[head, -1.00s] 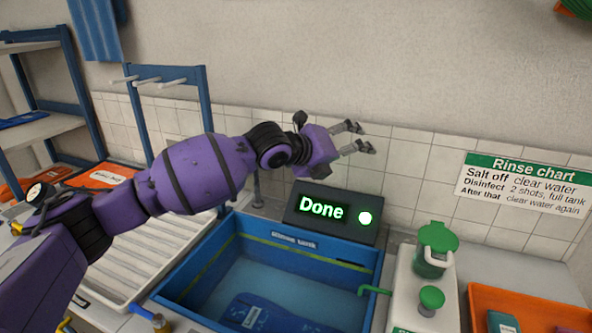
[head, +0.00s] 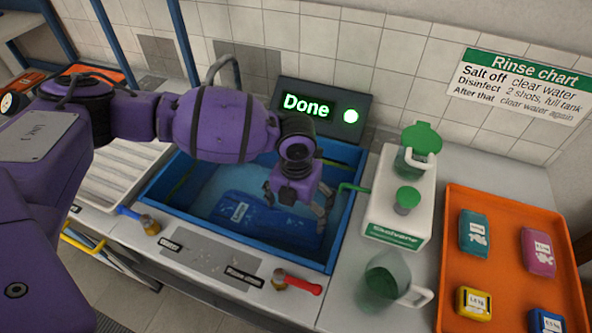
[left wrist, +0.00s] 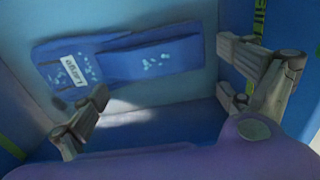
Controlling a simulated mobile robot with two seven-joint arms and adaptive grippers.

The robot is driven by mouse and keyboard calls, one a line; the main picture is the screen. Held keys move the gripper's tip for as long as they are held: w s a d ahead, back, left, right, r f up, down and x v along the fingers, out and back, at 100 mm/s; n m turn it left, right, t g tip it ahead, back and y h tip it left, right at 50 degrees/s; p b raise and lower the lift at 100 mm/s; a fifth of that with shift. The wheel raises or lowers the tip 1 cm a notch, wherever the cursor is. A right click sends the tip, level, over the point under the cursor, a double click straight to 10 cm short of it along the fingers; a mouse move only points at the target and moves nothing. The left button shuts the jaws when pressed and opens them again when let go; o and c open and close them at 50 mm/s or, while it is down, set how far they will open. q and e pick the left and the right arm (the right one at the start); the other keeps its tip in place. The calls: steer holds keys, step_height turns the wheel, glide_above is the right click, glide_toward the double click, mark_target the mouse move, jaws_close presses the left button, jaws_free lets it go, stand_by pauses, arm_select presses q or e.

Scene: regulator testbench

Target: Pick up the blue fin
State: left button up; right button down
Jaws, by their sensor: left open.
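The blue fin (head: 243,213) lies in the blue rinse tank (head: 334,240), to the left of my left gripper in the head view. In the left wrist view the fin (left wrist: 150,62) is long and flat, with a white "Large" label and pale blue specks. My left gripper (head: 297,208) points down into the tank, above and beside the fin. Its fingers (left wrist: 165,82) are spread and empty, and the fin shows beyond and between them. My right gripper is not in view.
A lit "Done" display (head: 322,105) stands behind the tank. To the right are a white dispenser (head: 396,205) with a green lid, a clear jug (head: 383,285) and an orange tray (head: 452,232) with several packets. A red-handled tap (head: 296,283) sits at the front edge.

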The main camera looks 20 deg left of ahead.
mark_target(296, 224)
arm_select(q)
step_height(296, 224, down, 6)
steer(key=shift+s+r, duration=0.15)
steer(key=shift+c, duration=0.4)
steer(key=shift+r, duration=0.1)
steer(key=c, duration=1.9)
